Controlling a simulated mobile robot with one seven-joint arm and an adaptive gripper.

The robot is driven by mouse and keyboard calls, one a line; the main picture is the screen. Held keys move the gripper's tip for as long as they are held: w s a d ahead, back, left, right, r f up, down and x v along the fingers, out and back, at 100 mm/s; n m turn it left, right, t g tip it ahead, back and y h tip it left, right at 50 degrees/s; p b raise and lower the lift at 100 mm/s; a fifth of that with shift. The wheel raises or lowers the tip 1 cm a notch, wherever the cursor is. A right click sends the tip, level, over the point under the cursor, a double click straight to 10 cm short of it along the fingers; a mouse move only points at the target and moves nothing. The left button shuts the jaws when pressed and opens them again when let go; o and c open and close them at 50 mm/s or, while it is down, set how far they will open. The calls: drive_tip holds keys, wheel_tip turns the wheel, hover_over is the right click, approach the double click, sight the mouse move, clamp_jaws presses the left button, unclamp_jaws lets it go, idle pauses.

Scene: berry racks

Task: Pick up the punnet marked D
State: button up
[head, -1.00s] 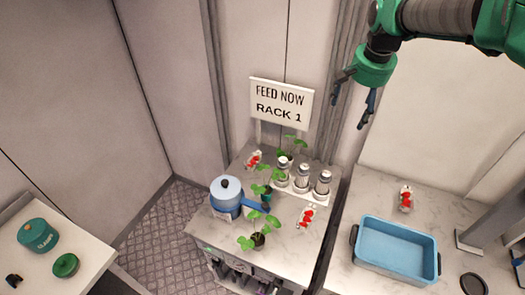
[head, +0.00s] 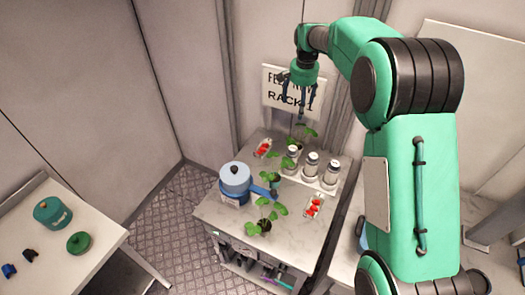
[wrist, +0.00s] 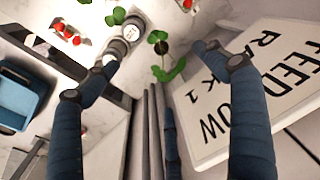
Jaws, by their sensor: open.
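Two small punnets of red berries lie on the marble-topped rack: one at the back left (head: 263,149), one at the front right (head: 314,206). Their letters are too small to read, so I cannot tell which is D. In the wrist view, one punnet shows at upper left (wrist: 66,33) and one is cut by the top edge (wrist: 187,4). My gripper (head: 297,98) is open and empty, fingers down, in front of the sign and above the back of the rack. Its two fingers also show wide apart in the wrist view (wrist: 155,55).
The "FEED NOW RACK 1" sign (head: 270,84) stands close to my gripper. White jars (head: 311,166), seedlings (head: 264,226) and a blue pot (head: 235,181) crowd the rack. The blue tub (wrist: 14,100) is on the right-hand counter. A left table holds green containers (head: 53,214).

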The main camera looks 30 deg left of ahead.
hover_over(265, 149)
wheel_tip(265, 149, down, 18)
drive_tip(key=shift+a+r+g+h, duration=0.1)
drive_tip(key=shift+r+g+h, duration=0.05)
drive_tip(key=shift+g+h, duration=0.2)
drive_tip(key=shift+f, duration=4.3)
drive_tip(key=shift+s+f+b, duration=0.15)
drive_tip(key=shift+f+b, duration=0.2)
drive_tip(key=shift+f, duration=2.25)
drive_tip(key=c, duration=1.3)
